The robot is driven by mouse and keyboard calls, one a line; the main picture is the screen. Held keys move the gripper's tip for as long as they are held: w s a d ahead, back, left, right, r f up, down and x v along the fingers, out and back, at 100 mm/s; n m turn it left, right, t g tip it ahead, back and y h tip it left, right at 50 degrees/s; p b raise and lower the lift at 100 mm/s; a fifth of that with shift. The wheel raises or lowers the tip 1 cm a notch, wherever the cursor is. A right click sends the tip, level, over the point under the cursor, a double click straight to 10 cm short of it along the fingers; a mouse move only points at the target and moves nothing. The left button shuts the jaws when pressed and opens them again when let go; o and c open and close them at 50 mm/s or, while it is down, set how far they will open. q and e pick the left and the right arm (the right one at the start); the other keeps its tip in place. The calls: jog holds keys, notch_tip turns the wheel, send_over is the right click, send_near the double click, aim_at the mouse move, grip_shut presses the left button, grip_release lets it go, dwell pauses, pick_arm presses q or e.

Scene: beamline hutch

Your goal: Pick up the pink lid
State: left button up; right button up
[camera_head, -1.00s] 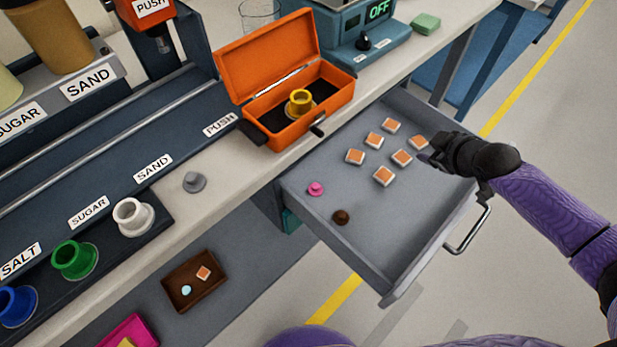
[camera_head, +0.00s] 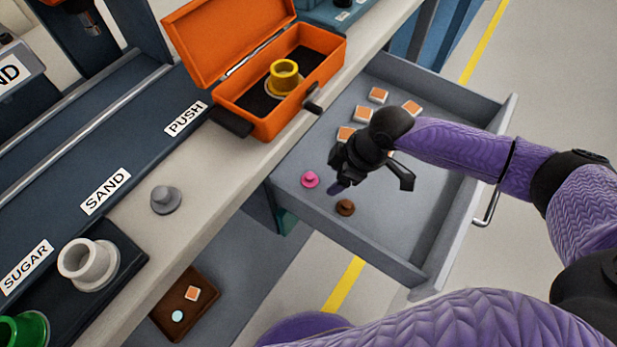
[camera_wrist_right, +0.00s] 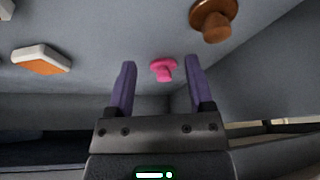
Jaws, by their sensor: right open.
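The pink lid (camera_head: 310,179), a small round disc with a knob, lies on the floor of the open drawer near its left corner. In the right wrist view the pink lid (camera_wrist_right: 163,69) shows between the two finger tips, beyond them. My right gripper (camera_head: 372,188) is over the drawer, to the right of the pink lid and apart from it. Its purple fingers (camera_wrist_right: 160,85) are spread, with nothing between them. My left gripper is in neither view.
A brown lid (camera_head: 345,207) lies near the pink one. Several orange-topped square pieces (camera_head: 378,95) lie farther back in the drawer (camera_head: 440,95). The orange box (camera_head: 300,110) with a yellow pot (camera_head: 284,77) and a grey lid (camera_head: 166,199) stand on the counter. Drawer walls surround the lids.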

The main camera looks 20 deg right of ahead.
aim_at(310, 175)
jog(key=a, duration=0.1)
jog(key=w+a+b, duration=0.1)
jog(key=a, duration=0.1)
jog(key=w+a+f+b, duration=0.1)
jog(key=shift+w+a+f, duration=0.1)
jog(key=shift+w+a, duration=0.05)
jog(key=shift+f+b, duration=0.15)
jog(key=shift+b, duration=0.2)
jog(key=shift+r, duration=0.2)
jog(key=c, duration=0.7)
grip_shut()
